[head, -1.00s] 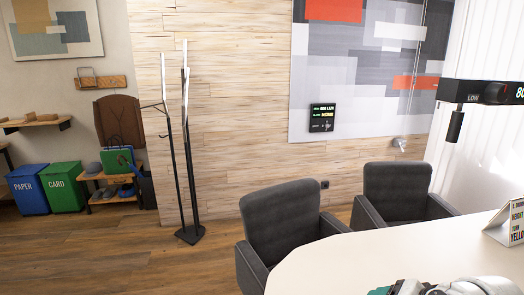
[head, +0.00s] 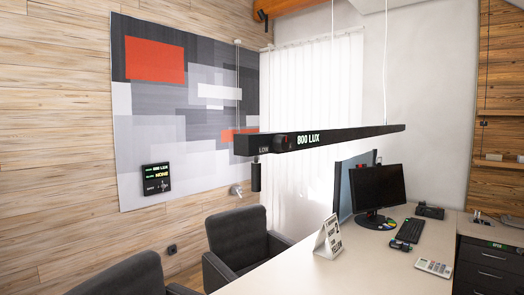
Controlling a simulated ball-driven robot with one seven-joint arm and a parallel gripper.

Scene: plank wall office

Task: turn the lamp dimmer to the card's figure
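The lamp (head: 360,137) is a long black bar hung on thin cords above the desk. Its near end carries a label LOW, a dark dimmer knob (head: 281,142) with a red mark, and a lit readout "800 LUX" (head: 308,139). A black cylinder (head: 256,177) hangs below that end. A white tent card (head: 328,237) stands on the desk below the lamp; its print is too small to read surely. My gripper is not in view.
A pale desk (head: 300,270) holds monitors (head: 378,187), a keyboard (head: 410,230) and a calculator (head: 434,267). Dark chairs (head: 237,237) stand along its left side. A wall panel (head: 156,179) reads "800 LUX" and "NONE". A drawer unit (head: 488,265) is at right.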

